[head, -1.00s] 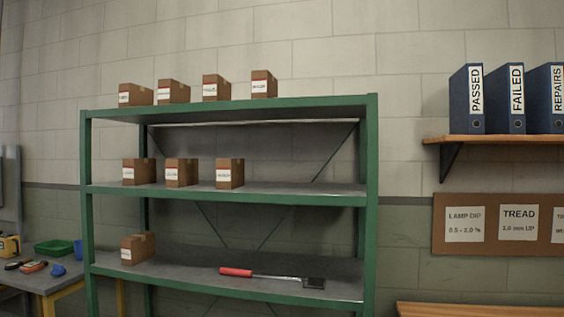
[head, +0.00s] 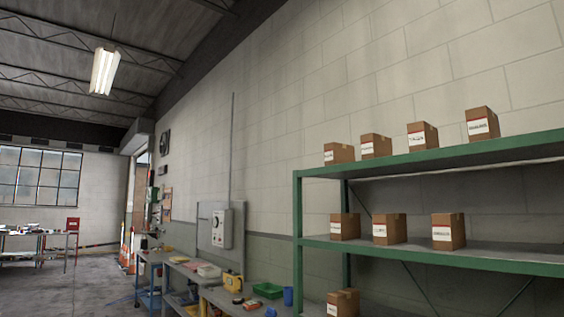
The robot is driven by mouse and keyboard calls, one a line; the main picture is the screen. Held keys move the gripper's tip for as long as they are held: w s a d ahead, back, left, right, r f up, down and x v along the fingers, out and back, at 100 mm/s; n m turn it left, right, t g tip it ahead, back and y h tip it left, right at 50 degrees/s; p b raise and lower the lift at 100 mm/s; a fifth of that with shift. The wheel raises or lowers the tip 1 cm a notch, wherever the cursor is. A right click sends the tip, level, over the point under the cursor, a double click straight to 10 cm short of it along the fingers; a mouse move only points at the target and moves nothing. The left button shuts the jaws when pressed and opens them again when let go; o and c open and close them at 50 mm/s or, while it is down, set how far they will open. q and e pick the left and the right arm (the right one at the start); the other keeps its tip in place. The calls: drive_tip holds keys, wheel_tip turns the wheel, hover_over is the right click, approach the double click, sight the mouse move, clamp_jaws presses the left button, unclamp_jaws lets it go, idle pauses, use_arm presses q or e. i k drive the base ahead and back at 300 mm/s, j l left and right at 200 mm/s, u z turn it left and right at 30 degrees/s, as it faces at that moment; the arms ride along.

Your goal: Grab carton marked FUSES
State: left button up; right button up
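Several brown cartons with white labels stand on a green shelf unit (head: 297,215) at the right. The top shelf holds a row: a carton at the left (head: 339,153), a second (head: 376,145), a third (head: 422,136) and a taller one (head: 482,123). The middle shelf holds three more: a left carton (head: 345,226), a middle carton (head: 389,228) and a right carton (head: 448,231). One carton (head: 343,303) shows at the bottom edge on the lower shelf. The label print is too small to read, so I cannot tell which is marked FUSES. Neither gripper is in view.
Workbenches (head: 215,297) with a green bin (head: 268,290) and a yellow tool (head: 232,281) run along the wall left of the shelf. Orange cones (head: 127,250) stand further back. Open floor (head: 95,285) lies at the left, with a far table beyond.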

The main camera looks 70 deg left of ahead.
sight(335, 153)
drive_tip(key=u, duration=1.95)
drive_tip(key=i+j, duration=0.25)
drive_tip(key=i+j+z, duration=0.15)
drive_tip(key=j, duration=0.25)
drive_tip(key=i+j, duration=0.3)
drive_tip(key=i+j+z, duration=0.15)
drive_tip(key=j, duration=0.3)
drive_tip(key=i+j, duration=0.3)
drive_tip(key=i+j+z, duration=0.1)
drive_tip(key=j, duration=0.35)
drive_tip(key=i+j+z, duration=0.1)
drive_tip(key=i+j, duration=0.35)
drive_tip(key=j, duration=0.4)
drive_tip(key=l+z, duration=0.05)
